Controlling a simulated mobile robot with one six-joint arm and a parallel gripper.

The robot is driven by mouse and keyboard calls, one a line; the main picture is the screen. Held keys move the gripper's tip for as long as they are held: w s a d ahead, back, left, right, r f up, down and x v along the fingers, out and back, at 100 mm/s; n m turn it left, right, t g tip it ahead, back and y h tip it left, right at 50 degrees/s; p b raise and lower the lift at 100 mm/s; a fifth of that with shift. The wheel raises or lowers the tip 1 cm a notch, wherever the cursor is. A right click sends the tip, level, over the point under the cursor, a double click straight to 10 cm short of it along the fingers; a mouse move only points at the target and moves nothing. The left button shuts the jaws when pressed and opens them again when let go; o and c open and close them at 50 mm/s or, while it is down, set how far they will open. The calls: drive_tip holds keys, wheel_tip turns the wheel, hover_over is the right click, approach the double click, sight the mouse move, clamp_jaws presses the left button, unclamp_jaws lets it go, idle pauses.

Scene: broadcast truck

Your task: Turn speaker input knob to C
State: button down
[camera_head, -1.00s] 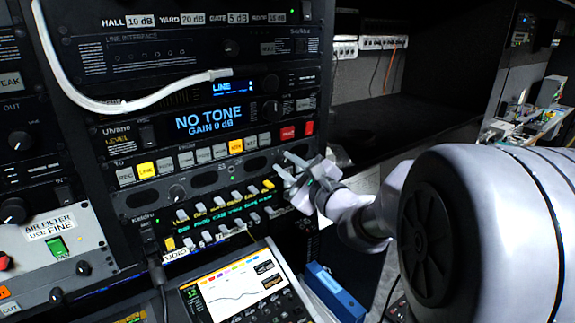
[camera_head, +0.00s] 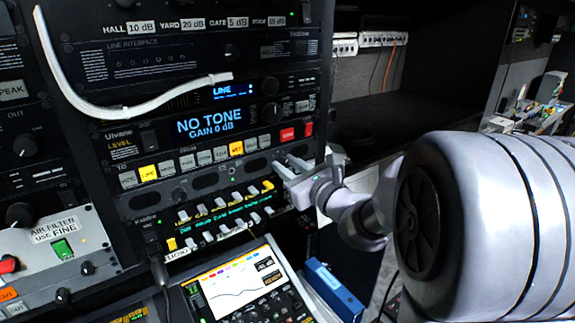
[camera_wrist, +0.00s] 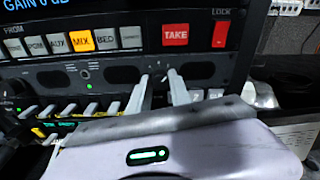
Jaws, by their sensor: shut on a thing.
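The speaker panel (camera_head: 208,180) is a dark strip with oval grilles, below the row of lit buttons in the rack. It also shows in the wrist view (camera_wrist: 60,78). My gripper (camera_head: 284,164) is at the panel's right end. In the wrist view its two pale fingers (camera_wrist: 161,80) reach the panel between two grilles and are shut on the small speaker input knob (camera_wrist: 164,76). The fingers hide most of the knob, and I cannot read its pointer or letters.
A red TAKE button (camera_wrist: 175,35) and a red LOCK switch (camera_wrist: 221,34) sit just above the fingers. A row of small switches (camera_head: 222,208) lies below. A lit tablet-like screen (camera_head: 236,282) and a blue box (camera_head: 335,289) stand lower down.

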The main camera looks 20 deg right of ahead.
idle(0.3)
drive_tip(key=c, duration=1.2)
unclamp_jaws()
drive_tip(key=shift+w, duration=0.1)
drive_tip(key=s+d+b, duration=0.1)
drive_tip(key=s, duration=0.4)
drive_tip(key=s+b, duration=0.1)
drive_tip(key=s, duration=0.5)
drive_tip(key=s+d+b, duration=0.1)
drive_tip(key=s, duration=0.5)
drive_tip(key=shift+s+d+r, duration=0.15)
drive_tip(key=shift+d+r, duration=0.15)
drive_tip(key=shift+d, duration=0.05)
